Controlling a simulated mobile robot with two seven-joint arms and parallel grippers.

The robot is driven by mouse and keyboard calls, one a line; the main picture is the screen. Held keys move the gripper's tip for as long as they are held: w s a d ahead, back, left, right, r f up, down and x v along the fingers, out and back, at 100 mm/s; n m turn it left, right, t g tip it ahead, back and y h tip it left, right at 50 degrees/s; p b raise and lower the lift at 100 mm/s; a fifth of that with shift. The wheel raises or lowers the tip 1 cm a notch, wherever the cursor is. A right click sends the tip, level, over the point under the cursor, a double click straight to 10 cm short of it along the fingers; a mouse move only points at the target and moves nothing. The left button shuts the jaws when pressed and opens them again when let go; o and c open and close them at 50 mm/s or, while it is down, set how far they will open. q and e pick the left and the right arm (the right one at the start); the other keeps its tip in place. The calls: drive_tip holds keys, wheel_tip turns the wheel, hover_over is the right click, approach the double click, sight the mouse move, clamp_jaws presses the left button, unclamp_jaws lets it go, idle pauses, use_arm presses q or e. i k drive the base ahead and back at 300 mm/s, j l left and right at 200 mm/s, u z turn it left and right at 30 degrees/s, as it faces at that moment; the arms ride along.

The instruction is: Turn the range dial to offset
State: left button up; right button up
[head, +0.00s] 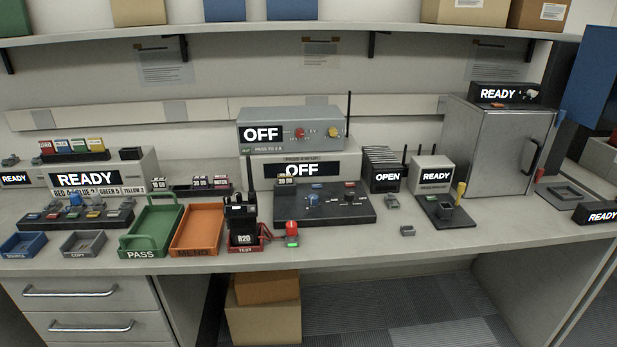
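A dark sloped console (325,213) stands mid-bench. It carries a blue knob (312,199) on its left half and a black knob (349,192) on its right half. Small markings surround both knobs, too small to read, so I cannot tell which is the range dial or where its offset mark lies. A small red part (350,184) sits above the black knob. Behind the console, a grey unit (265,170) shows OFF, and another unit (288,135) on top also shows OFF. Neither gripper is in view.
A black radio (241,222) stands upright in a red TEST holder (265,236), left of the console. Green (150,257) and orange (196,253) trays lie farther left. A red button (292,228) is near the console's front left. Bench space before the console is mostly clear.

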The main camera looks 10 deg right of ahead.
sight(349, 195)
drive_tip(key=l+u, duration=0.15)
drive_tip(key=u, duration=0.6)
drive_tip(key=l+u, duration=0.3)
drive_tip(key=l, duration=0.15)
drive_tip(key=l+u, duration=0.35)
drive_tip(key=l, duration=0.3)
drive_tip(key=k+l+u, duration=0.15)
drive_tip(key=l, duration=0.2)
drive_tip(key=k+l, duration=0.1)
drive_tip(key=l, duration=0.2)
